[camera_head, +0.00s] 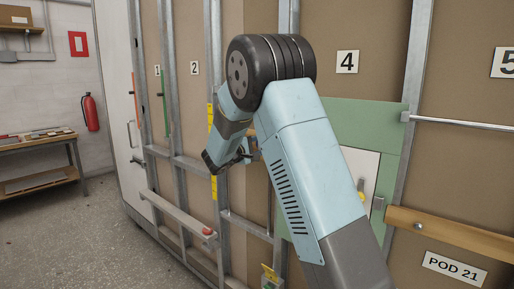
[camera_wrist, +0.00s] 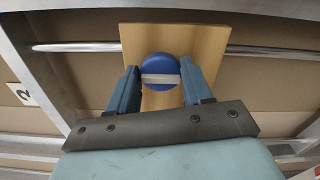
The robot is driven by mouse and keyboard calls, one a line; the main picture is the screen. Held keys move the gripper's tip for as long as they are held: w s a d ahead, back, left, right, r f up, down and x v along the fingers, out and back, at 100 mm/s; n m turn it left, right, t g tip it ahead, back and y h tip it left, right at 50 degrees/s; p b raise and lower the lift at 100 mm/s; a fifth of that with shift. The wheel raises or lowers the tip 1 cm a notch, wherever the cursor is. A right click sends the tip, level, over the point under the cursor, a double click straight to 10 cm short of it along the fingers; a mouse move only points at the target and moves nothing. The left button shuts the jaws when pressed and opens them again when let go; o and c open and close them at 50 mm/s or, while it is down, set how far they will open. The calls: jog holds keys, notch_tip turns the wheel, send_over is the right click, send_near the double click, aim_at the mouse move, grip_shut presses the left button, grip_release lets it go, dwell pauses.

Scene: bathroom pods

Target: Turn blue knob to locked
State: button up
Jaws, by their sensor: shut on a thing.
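In the wrist view the blue knob (camera_wrist: 159,63) is a round disc with a pale bar across it. The bar lies roughly level in the picture. The knob sits on a light wooden board (camera_wrist: 207,40). My gripper (camera_wrist: 160,72) has one finger at each side of the knob, at the ends of the bar, and is shut on it. In the head view my gripper (camera_head: 247,152) is at the wall, left of my arm. The knob and its board are mostly hidden there, and I see no readable locked mark.
A metal pipe (camera_wrist: 75,47) runs behind the board. Metal studs (camera_head: 213,60) divide the wall. A workbench (camera_head: 38,142) and extinguisher (camera_head: 89,112) stand left; the left floor is clear.

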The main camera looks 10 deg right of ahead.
jog(key=shift+d, duration=0.2)
jog(key=o, duration=1)
jog(key=shift+o, duration=0.2)
jog(key=shift+a, duration=0.1)
jog(key=shift+s, duration=0.1)
jog(key=v, duration=1.3)
jog(key=shift+s+a, duration=0.2)
jog(key=shift+a, duration=0.15)
